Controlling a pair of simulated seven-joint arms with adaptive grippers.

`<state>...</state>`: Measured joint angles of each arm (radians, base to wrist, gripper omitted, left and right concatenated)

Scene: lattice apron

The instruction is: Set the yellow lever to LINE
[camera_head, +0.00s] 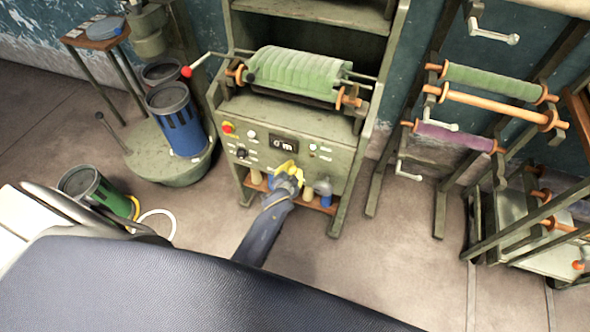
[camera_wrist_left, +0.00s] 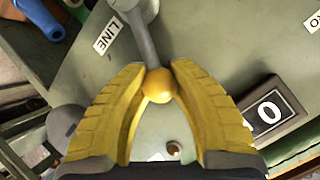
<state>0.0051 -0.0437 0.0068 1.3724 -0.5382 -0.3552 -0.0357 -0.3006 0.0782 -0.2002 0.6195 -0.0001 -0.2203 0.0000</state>
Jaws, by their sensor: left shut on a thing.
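My left gripper (camera_head: 287,170) is at the front of the green-grey machine panel (camera_head: 265,140), and its yellow fingers hide the lever in the head view. In the left wrist view the gripper (camera_wrist_left: 158,80) is shut on the yellow ball knob of the lever (camera_wrist_left: 160,86). The lever's grey shaft (camera_wrist_left: 146,45) runs from the knob up to a pivot at the top edge. The white LINE label (camera_wrist_left: 113,33) is just left of the shaft, apart from it. Another label (camera_wrist_left: 312,22), partly cut off, is at the right. My right gripper is not in view.
A counter (camera_wrist_left: 272,110) is beside the fingers. The machine carries a green roll (camera_head: 295,68) and a red-knobbed crank (camera_head: 187,71). A shelf below the panel holds bottles (camera_head: 323,190). Blue (camera_head: 178,120) and green (camera_head: 92,190) bins stand left; a roll rack (camera_head: 480,100) stands right.

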